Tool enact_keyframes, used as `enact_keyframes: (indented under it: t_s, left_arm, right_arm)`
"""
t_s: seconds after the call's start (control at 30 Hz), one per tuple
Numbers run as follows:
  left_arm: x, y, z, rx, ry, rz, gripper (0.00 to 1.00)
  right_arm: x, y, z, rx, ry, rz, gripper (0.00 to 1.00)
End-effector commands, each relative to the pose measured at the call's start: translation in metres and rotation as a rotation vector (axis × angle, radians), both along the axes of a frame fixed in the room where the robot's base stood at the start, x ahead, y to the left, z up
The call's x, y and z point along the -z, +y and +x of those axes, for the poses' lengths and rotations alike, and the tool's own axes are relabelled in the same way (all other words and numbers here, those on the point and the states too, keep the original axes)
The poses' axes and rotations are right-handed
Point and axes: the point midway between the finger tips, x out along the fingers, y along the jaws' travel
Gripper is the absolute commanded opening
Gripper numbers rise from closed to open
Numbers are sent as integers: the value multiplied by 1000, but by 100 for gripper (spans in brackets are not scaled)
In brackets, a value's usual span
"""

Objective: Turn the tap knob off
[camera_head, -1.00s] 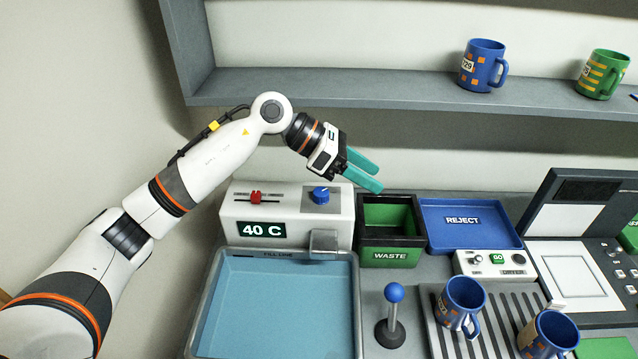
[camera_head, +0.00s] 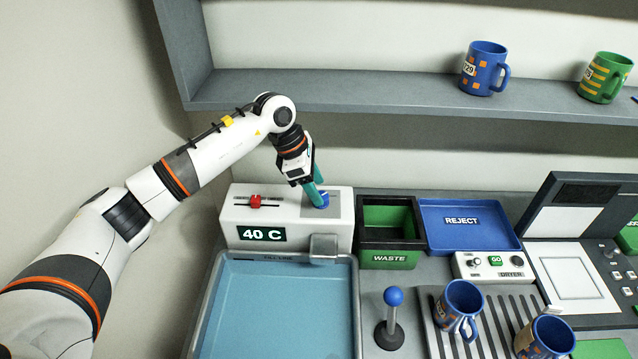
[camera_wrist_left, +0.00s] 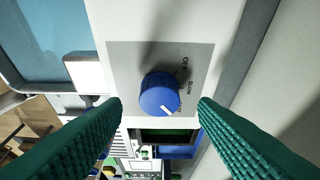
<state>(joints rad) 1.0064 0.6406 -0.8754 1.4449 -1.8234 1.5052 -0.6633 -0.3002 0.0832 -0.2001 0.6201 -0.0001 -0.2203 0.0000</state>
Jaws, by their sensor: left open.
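The blue tap knob (camera_head: 325,200) is on the grey plate at the right of the white tap box (camera_head: 285,222). In the left wrist view the knob (camera_wrist_left: 158,92) shows whole. Its white pointer mark faces down and slightly right, away from the word OFF and past SLOW; a further label is too small to read. My left gripper (camera_head: 316,203) is open, pointing down at the knob. In the wrist view its two teal fingers stand on either side of the knob, with gaps visible. In the head view the fingers partly hide the knob. My right gripper is out of view.
A red slider (camera_head: 256,201) and a "40 C" display (camera_head: 262,234) are on the box. A blue basin (camera_head: 275,305) lies in front. A green WASTE bin (camera_head: 390,258) and a REJECT tray (camera_head: 470,240) stand to the right. A blue-topped lever (camera_head: 393,297) stands beside the basin.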

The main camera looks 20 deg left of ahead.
Motion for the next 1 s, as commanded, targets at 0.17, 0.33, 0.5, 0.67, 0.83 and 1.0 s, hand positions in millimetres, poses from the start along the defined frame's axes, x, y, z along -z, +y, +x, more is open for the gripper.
enact_keyframes:
  t_s: [0.17,0.33,0.5,0.67,0.83,1.0]
  left_arm:
    - [16,-7,2,0,2,-2,54]
    - [22,-9,3,0,1,-1,54]
    - [22,-9,3,0,0,-1,54]
    - [22,-9,3,0,0,-1,31]
    - [21,-9,3,-1,0,-1,9]
    - [22,-9,3,-13,0,-1,9]
  right_arm:
    - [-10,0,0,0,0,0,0]
    - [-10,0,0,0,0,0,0]
    - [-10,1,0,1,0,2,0]
    - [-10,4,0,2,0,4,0]
    - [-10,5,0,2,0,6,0]
    - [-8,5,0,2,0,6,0]
